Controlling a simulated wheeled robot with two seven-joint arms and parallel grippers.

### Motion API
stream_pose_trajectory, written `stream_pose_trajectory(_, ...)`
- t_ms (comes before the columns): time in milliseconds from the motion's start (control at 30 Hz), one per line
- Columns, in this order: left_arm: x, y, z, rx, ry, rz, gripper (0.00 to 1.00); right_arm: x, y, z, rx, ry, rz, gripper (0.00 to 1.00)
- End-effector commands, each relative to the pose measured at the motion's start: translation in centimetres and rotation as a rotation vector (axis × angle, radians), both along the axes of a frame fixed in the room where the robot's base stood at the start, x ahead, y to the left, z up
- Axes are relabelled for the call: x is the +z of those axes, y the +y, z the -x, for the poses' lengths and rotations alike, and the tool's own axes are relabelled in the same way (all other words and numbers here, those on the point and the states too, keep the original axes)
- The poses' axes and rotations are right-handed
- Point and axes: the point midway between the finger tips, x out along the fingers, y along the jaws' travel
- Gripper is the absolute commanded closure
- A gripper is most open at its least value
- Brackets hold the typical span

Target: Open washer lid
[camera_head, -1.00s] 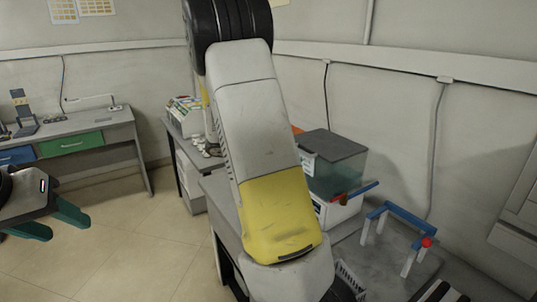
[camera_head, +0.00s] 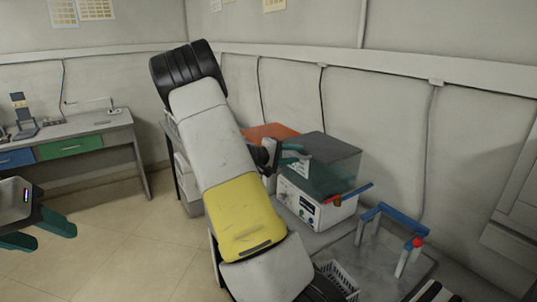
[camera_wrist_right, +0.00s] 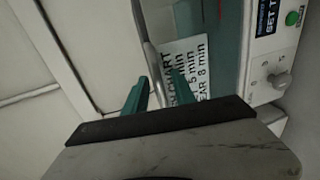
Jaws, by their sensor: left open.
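The washer (camera_head: 304,206) is a white box with a display and knobs on its front, on the grey table. My right gripper (camera_head: 299,154) is at the lid's left side, partly hidden by my arm. In the right wrist view its two green fingers (camera_wrist_right: 157,86) are apart, with a grey bar (camera_wrist_right: 150,55) showing beyond the gap; I cannot tell if they touch it. A printed chart label (camera_wrist_right: 184,62) is beside it. My left gripper (camera_head: 55,238) is open and empty at the far left.
A blue bar (camera_head: 355,190) with a red end sits at the washer's front right. A blue-topped stand (camera_head: 395,218) with a red knob and a white basket (camera_head: 340,278) are nearer. An orange-topped box (camera_head: 262,132) stands behind. My right arm hides much of the middle.

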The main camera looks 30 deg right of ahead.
Motion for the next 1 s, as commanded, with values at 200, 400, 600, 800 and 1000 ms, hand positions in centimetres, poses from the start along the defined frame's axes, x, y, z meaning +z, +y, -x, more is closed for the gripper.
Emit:
stream_pose_trajectory(200, 0.00, 0.00, 0.00, 0.000, 0.000, 0.000, 0.51, -0.03, -0.14, -0.01, 0.000, 0.000, 0.000, 0.68)
stream_pose_trajectory(400, 0.01, 0.00, 0.01, 0.000, 0.000, 0.000, 0.51, -0.02, -0.12, -0.01, 0.000, 0.000, 0.000, 1.00)
stream_pose_trajectory(600, 0.01, 0.00, 0.01, 0.000, 0.000, 0.000, 0.51, -0.04, -0.10, -0.01, 0.000, 0.000, -0.001, 1.00)
stream_pose_trajectory(800, 0.01, 0.00, 0.01, 0.000, 0.000, 0.000, 0.51, -0.06, -0.08, -0.01, 0.000, 0.000, -0.001, 1.00)
stream_pose_trajectory(1000, 0.01, 0.00, 0.01, 0.000, 0.000, 0.000, 0.51, -0.06, -0.07, -0.01, 0.000, 0.000, -0.001, 1.00)
